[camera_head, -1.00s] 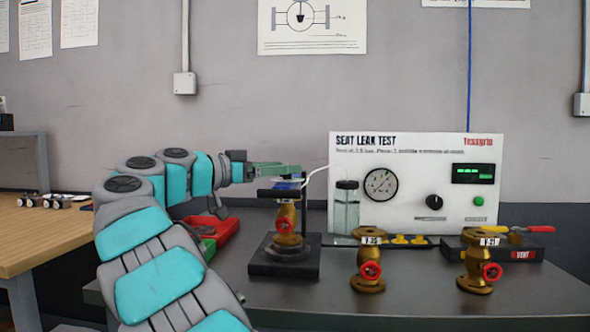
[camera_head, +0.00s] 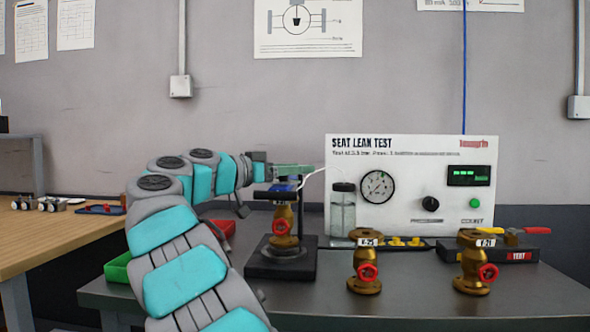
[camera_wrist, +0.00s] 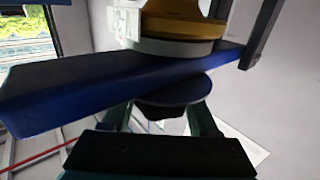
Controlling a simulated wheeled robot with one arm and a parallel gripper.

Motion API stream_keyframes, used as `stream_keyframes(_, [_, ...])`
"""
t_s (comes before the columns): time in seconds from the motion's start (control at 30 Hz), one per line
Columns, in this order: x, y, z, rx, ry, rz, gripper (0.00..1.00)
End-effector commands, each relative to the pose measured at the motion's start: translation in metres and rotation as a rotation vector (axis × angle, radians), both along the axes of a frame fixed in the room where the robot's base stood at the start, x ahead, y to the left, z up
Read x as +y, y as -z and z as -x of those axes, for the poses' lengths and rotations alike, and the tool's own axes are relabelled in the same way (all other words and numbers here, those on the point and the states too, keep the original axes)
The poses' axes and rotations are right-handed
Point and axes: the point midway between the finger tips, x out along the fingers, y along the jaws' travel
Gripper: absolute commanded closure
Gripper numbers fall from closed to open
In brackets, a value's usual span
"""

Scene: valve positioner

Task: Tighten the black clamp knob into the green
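The black clamp knob (camera_wrist: 172,110) shows in the wrist view as a dark round piece beside the blue clamp bar (camera_wrist: 70,90). The green fingers of my gripper (camera_wrist: 162,122) stand apart on either side of it; I cannot see firm contact. In the head view my gripper (camera_head: 296,171) is just above the clamp bar (camera_head: 278,192), and the knob is hidden there. A brass valve (camera_head: 284,222) with a red handwheel stands upright under the bar on a black base. No green mark for the clamp can be made out.
The seat leak test panel (camera_head: 410,215) stands behind, with a gauge and a green display. A glass jar (camera_head: 342,212) is close to the right of the clamp stand. Two more brass valves (camera_head: 365,265) (camera_head: 474,262) stand on the bench. A green bin (camera_head: 118,270) is at left.

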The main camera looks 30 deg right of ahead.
Motion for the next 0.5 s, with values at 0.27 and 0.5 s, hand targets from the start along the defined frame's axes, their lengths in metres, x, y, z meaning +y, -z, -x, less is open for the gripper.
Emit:
stream_keyframes(0.27, [0.0001,0.0,-0.0001,0.0,0.0,0.0,0.72])
stream_keyframes(0.5, [0.0001,-0.0001,-0.0001,0.0,0.0,0.0,0.99])
